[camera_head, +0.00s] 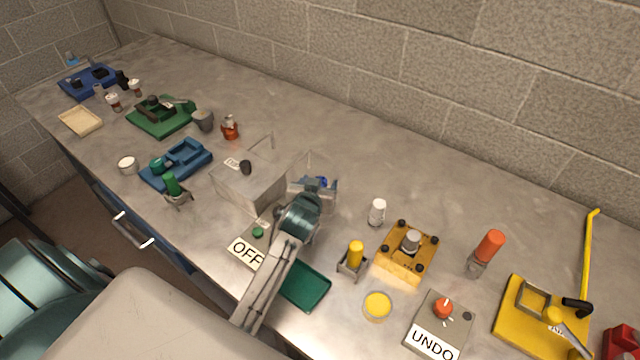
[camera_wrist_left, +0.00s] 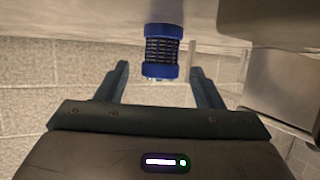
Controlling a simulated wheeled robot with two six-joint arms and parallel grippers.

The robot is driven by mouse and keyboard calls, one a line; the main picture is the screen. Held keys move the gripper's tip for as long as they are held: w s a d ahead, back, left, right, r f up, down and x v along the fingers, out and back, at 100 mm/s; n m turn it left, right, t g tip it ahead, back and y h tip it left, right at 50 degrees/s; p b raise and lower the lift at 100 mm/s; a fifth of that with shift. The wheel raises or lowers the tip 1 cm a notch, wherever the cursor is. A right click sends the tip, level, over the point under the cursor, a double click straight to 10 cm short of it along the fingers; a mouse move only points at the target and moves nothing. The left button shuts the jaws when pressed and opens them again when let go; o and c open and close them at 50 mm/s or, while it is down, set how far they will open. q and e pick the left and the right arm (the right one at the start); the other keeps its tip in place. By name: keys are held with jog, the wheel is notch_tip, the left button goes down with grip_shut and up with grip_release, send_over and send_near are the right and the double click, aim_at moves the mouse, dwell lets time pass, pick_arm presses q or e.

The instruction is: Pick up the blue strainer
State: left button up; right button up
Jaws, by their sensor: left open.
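The blue strainer (camera_wrist_left: 162,50), a short cylinder with blue end rings and a dark mesh middle, shows in the left wrist view, centred between my finger tips. Its lower ring is level with the tips, with a gap on both sides. My left gripper (camera_wrist_left: 158,70) is open and empty; I cannot tell how deep the strainer sits between the fingers. In the head view my left gripper (camera_head: 314,186) is over the clear-walled box beside the grey heater box, and a bit of blue (camera_head: 321,181) shows by it. My arm hides much of that spot. My right gripper is not in view.
The grey box (camera_head: 245,188) stands close left of the gripper. A white-capped bottle (camera_head: 377,212) and yellow block (camera_head: 406,252) stand to the right. The counter behind is clear.

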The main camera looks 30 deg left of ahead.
pick_arm(q)
jog(key=shift+w, duration=0.1)
jog(key=shift+c, duration=0.2)
jog(key=c, duration=1.1)
jog(key=shift+o, duration=0.2)
